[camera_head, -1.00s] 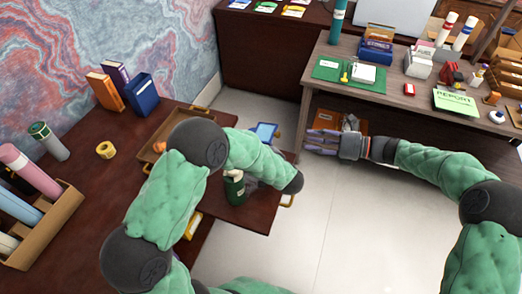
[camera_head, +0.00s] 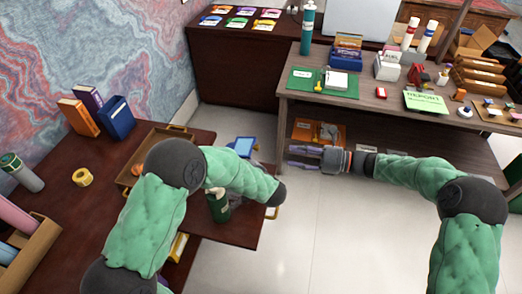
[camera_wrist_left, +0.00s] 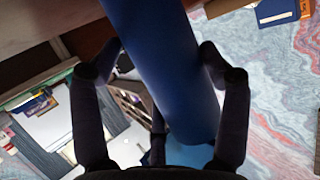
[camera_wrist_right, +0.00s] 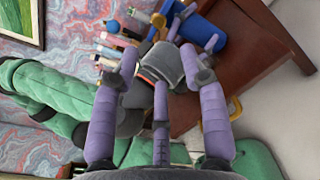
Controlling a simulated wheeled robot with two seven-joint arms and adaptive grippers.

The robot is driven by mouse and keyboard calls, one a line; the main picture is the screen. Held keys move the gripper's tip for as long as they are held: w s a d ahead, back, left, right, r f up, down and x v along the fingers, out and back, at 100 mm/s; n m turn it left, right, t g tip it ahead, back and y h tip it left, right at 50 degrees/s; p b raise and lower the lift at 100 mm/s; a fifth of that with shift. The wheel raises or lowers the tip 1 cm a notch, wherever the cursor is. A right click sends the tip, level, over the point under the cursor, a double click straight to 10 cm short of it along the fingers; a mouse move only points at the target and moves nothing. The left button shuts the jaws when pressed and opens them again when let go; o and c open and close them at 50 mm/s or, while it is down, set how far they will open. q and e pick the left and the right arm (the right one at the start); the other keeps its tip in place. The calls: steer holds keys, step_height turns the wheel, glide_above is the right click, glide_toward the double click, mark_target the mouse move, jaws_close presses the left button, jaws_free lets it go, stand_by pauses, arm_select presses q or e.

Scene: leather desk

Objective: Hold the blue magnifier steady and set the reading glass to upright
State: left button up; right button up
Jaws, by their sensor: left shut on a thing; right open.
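The blue magnifier (camera_head: 243,146) shows in the head view just beyond my left forearm, its pale blue face visible. In the left wrist view its thick blue body (camera_wrist_left: 165,75) lies between the fingers of my left gripper (camera_wrist_left: 165,70), which is shut on it. A pale blue part, perhaps the reading glass (camera_wrist_left: 190,155), shows below it. In the head view my left arm hides that gripper. My right gripper (camera_head: 302,157) is open and empty, to the right of the magnifier with a gap between. In the right wrist view the blue body (camera_wrist_right: 205,32) appears beyond its fingers.
A wooden tray (camera_head: 137,167) lies behind that arm. An orange box (camera_head: 303,131) sits on the shelf behind my right gripper. Floor is clear in front of it.

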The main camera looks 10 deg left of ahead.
steer(key=d+n, duration=0.1)
steer(key=n, duration=0.1)
glide_toward(246, 147)
steer(key=shift+t+y, duration=0.3)
steer(key=shift+y, duration=0.1)
steer(key=a, duration=0.4)
steer(key=shift+w+a+f, duration=0.15)
steer(key=shift+w+f, duration=0.15)
steer(key=shift+f, duration=0.05)
steer(key=shift+c, duration=0.3)
jaws_close()
